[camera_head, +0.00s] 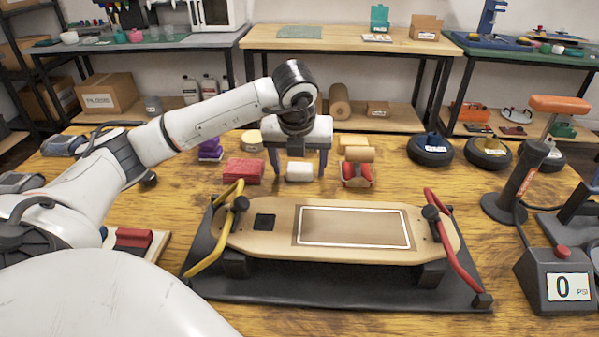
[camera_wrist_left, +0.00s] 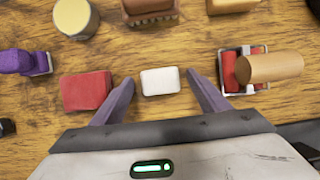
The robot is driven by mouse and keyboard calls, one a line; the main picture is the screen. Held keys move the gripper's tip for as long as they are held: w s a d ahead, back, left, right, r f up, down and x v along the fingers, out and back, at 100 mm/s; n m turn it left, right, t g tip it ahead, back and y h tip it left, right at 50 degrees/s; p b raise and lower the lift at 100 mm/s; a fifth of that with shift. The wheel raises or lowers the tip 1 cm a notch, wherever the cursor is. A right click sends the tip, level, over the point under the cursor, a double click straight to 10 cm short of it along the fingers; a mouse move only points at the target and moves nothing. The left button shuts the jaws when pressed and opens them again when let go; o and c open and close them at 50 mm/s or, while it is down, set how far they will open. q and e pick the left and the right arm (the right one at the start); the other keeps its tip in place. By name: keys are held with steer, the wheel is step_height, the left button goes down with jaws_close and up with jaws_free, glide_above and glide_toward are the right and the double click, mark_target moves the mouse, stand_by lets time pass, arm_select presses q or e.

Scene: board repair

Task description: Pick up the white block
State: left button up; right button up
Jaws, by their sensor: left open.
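The white block (camera_head: 299,171) lies on the wooden table behind the skateboard deck. It also shows in the left wrist view (camera_wrist_left: 160,81), between and a little ahead of the fingertips. My left gripper (camera_head: 298,172) points down over the block, with one finger on each side of it. In the left wrist view the fingers of the left gripper (camera_wrist_left: 163,88) are wide apart and a gap shows on both sides of the block. My right gripper is not in view.
The clamped skateboard deck (camera_head: 350,228) is in front. A yellow cylinder (camera_wrist_left: 76,17) stands behind.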

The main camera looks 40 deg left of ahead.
mark_target(299, 168)
arm_select(q)
steer(key=c, duration=1.1)
step_height(299, 168, up, 10)
steer(key=shift+r+p, duration=0.1)
steer(key=shift+p, duration=0.75)
steer(key=shift+c, duration=0.2)
steer(key=o, duration=0.5)
steer(key=c, duration=0.4)
